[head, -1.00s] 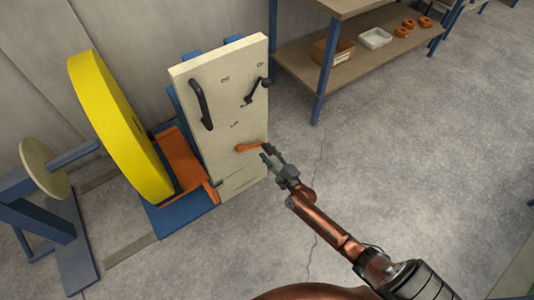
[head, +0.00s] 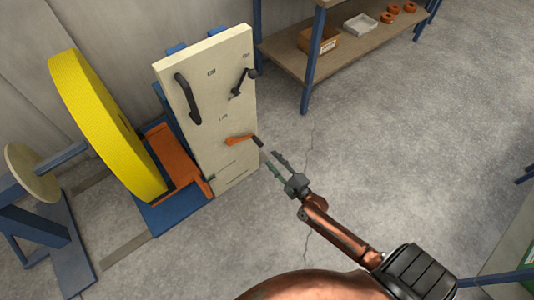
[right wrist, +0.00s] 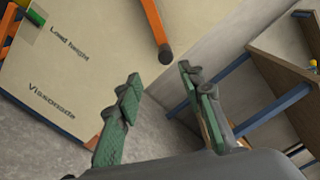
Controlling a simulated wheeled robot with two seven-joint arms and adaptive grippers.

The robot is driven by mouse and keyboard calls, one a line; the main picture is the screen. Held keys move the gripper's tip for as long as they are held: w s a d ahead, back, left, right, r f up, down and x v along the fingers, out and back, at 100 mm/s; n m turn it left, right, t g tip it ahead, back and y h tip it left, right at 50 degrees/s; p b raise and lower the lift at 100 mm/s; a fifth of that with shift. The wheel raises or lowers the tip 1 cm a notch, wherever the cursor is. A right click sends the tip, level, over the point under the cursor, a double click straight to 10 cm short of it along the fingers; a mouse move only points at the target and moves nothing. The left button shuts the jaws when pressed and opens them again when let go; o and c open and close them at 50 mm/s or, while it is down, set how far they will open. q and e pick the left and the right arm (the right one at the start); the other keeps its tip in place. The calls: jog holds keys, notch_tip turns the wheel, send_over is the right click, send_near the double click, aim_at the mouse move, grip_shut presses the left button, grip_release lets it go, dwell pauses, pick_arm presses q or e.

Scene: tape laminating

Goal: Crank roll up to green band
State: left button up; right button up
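The orange crank (head: 238,140) with its dark handle sticks out from the lower part of the cream panel (head: 225,100). My right gripper (head: 271,160) is open and empty, just right of and below the crank handle, not touching it. In the right wrist view the crank (right wrist: 155,25) points in beyond and between my two spread fingers (right wrist: 158,75). The yellow roll (head: 100,125) stands upright left of the panel. A small green mark (right wrist: 36,17) shows at the panel's edge beside the words "Load height". My left gripper is out of view.
Two black handles (head: 187,98) (head: 243,82) are on the panel's upper half. A blue-legged bench (head: 290,55) at the back holds a cardboard box, a white tray and orange rings. The floor right of the panel is free.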

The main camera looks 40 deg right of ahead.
aim_at(262, 146)
jog(key=shift+s, duration=0.6)
jog(key=w+n, duration=0.1)
jog(key=n, duration=0.7)
jog(key=w+n+b, duration=0.1)
jog(key=w+n, duration=0.1)
jog(key=n, duration=0.6)
jog(key=w+n+b, duration=0.1)
jog(key=w+n, duration=0.1)
jog(key=n, duration=0.5)
jog(key=shift+d+r+n, duration=0.1)
jog(key=shift+r+n, duration=0.25)
jog(key=shift+n, duration=0.05)
jog(key=w+b, duration=0.3)
jog(key=w, duration=0.4)
jog(key=shift+f+b, duration=0.1)
jog(key=shift+b, duration=0.3)
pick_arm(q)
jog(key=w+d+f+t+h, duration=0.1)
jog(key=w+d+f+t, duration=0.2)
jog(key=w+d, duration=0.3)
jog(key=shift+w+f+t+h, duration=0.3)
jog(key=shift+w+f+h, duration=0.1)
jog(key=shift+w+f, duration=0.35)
pick_arm(e)
jog(key=shift+w, duration=0.35)
